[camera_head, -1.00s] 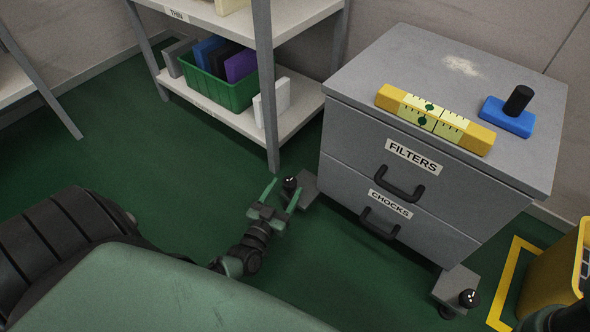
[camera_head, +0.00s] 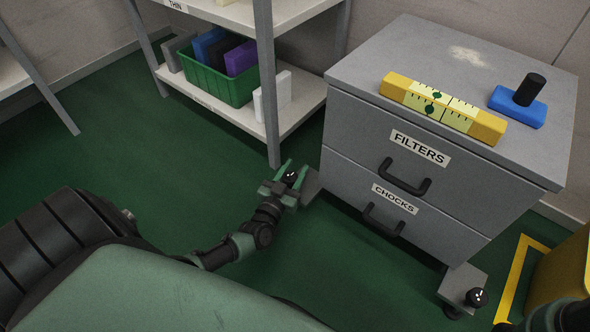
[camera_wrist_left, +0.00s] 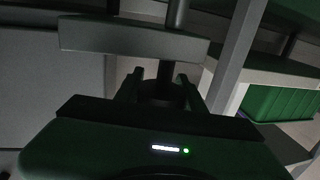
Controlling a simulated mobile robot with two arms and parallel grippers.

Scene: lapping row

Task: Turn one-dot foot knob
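The grey cabinet (camera_head: 345,160) stands on feet with black knobs. The near-left foot knob (camera_head: 291,177) has a small pale mark on top; I cannot count its dots. My left gripper (camera_head: 292,169) is low by the floor with its fingers apart, one on each side of this knob. In the left wrist view the dark knob (camera_wrist_left: 163,92) sits between the two fingers, below a grey foot plate; whether they touch it is unclear. Another foot knob (camera_head: 476,298) with a pale mark is at the front right corner. My right gripper is out of view.
The cabinet top holds a yellow level (camera_head: 400,90) and a blue block with a black handle (camera_head: 517,106). A shelf rack with a green bin (camera_head: 228,88) stands behind left. A yellow container (camera_head: 560,265) is at the right. Green floor is clear at the left.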

